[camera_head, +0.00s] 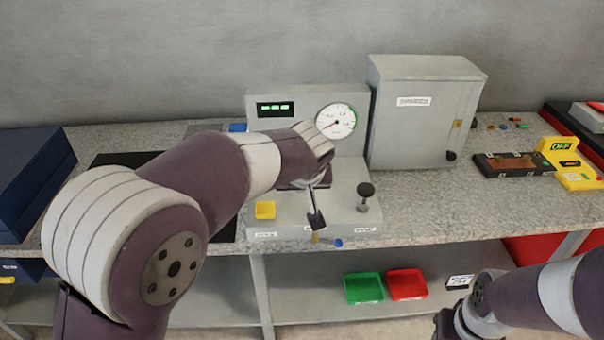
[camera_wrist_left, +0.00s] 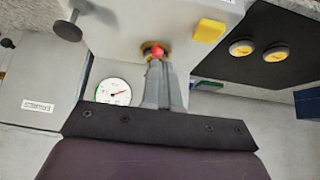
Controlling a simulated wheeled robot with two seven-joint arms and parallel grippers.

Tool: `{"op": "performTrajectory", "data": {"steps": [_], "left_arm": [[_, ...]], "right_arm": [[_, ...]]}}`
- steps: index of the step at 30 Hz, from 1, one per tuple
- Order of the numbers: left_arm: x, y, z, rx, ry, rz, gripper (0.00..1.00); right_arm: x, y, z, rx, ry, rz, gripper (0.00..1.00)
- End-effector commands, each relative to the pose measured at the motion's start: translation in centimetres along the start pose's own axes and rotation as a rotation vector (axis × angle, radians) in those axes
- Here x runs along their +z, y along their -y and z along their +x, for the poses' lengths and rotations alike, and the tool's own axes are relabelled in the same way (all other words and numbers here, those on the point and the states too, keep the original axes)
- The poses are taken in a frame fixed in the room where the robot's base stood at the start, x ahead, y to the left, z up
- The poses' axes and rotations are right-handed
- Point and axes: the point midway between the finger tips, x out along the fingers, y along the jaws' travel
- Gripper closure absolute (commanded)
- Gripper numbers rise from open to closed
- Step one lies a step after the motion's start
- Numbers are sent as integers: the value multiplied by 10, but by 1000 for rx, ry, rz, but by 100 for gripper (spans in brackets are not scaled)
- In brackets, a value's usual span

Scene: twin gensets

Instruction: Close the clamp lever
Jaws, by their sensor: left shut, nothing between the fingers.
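A grey test stand (camera_head: 345,205) with a gauge and green display stands on the bench. A black-knobbed post (camera_head: 365,190) rises from its right side; the wrist view shows it too (camera_wrist_left: 68,30). A blue-tipped handle (camera_head: 337,242) and a brass part sit at its front edge. I cannot tell which of these is the clamp lever. My left gripper (camera_head: 317,222) is shut and empty over the stand, pointing down. In the wrist view its fingers (camera_wrist_left: 160,82) are close to a red ball on a brass fitting (camera_wrist_left: 156,50); contact is unclear. My right gripper (camera_head: 446,324) is partly cut off.
A yellow block (camera_head: 265,210) sits at the stand's left front. A grey cabinet (camera_head: 425,115) stands close on the right. Green (camera_head: 364,288) and red (camera_head: 407,284) trays lie on the lower shelf. The bench right of the stand is mostly clear in front of the cabinet.

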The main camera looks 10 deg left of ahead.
Motion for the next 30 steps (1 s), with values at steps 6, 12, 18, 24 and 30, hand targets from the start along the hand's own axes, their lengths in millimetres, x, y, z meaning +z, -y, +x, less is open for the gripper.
{"op": "performTrajectory", "data": {"steps": [6, 12, 18, 24, 30], "left_arm": [[16, -1, -30, 2, -2, 0, 100], [20, 0, -37, 0, 0, 0, 100], [20, 0, -37, 0, 0, 0, 100], [20, 0, -37, 0, 0, 5, 100], [55, -5, -26, 66, 71, 272, 100]], "right_arm": [[0, 0, 4, 0, -1, 0, 57], [0, 0, 4, 0, -1, 0, 57], [0, 0, 4, 0, -1, 0, 57], [0, 0, 4, 0, -1, 0, 57], [0, 0, 4, 0, -1, 0, 57]]}}
